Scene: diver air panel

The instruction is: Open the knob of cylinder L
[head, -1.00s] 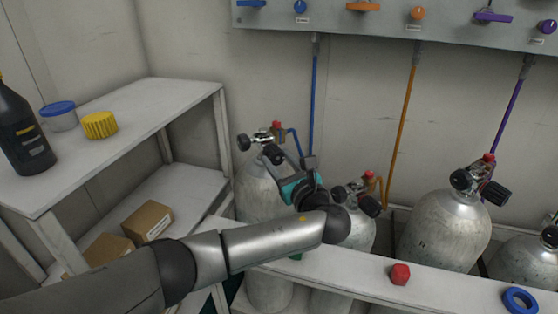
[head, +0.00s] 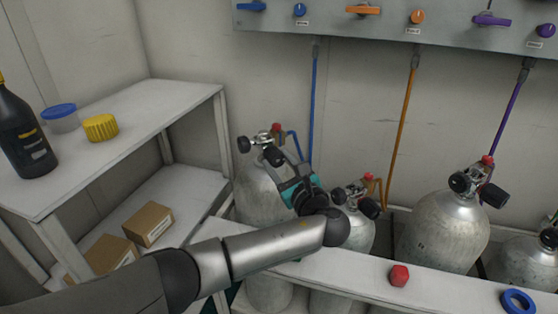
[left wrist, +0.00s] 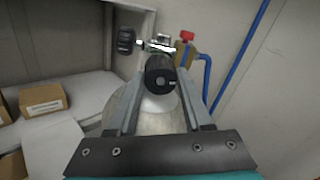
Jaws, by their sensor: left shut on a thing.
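The leftmost grey cylinder (head: 258,198) stands behind the white rail, with a valve on top. Its letter is not readable, so I cannot confirm from the picture that it is cylinder L. The valve has a black knob (left wrist: 160,75) facing me and another black knob (head: 244,144) on its left side. My left gripper (head: 280,160) has its fingers on either side of the facing knob and is shut on it. In the left wrist view the knob sits between the fingertips. My right gripper is not in view.
Other cylinders (head: 440,230) stand to the right. A red cap (head: 399,275) and a blue ring (head: 518,301) lie on the rail (head: 345,275). A shelf (head: 110,165) at left holds a dark bottle, a blue-lidded tub and a yellow cap. A panel (head: 400,28) hangs above.

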